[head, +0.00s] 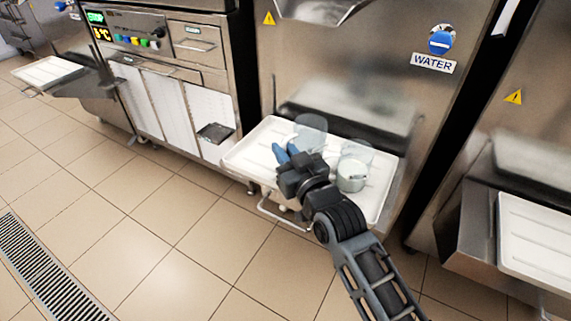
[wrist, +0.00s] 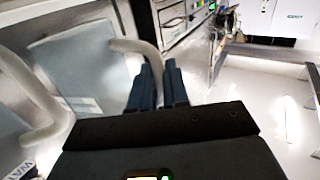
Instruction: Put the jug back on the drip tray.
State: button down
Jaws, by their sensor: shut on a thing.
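The white drip tray (head: 248,152) juts out from the front of the machine marked WATER. A clear, see-through jug (head: 311,128) is just beyond my fingertips, over the back of the tray. My gripper (head: 288,154) is over the tray, its blue fingers close together and shut on the jug. In the wrist view my gripper (wrist: 158,86) has a pale curved bar (wrist: 140,48) beside its fingers, which looks like the jug's handle. Whether the jug's base touches the tray is hidden.
A second clear vessel (head: 354,168) stands on the tray, right of my gripper. A bar handle (head: 283,220) runs below the tray's front. Another white tray (head: 540,235) is at the right, and one more (head: 47,72) at the far left. The tiled floor (head: 150,230) is clear.

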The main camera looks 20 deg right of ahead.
jog(key=shift+f+b, duration=0.45)
jog(key=shift+f, duration=1.2)
jog(key=shift+f, duration=0.15)
jog(key=c, duration=1.1)
grip_release()
jog(key=shift+r, duration=0.25)
jog(key=s+p, duration=0.2)
jog(key=s, duration=1)
jog(key=shift+d, duration=0.25)
jog(key=shift+f, duration=0.15)
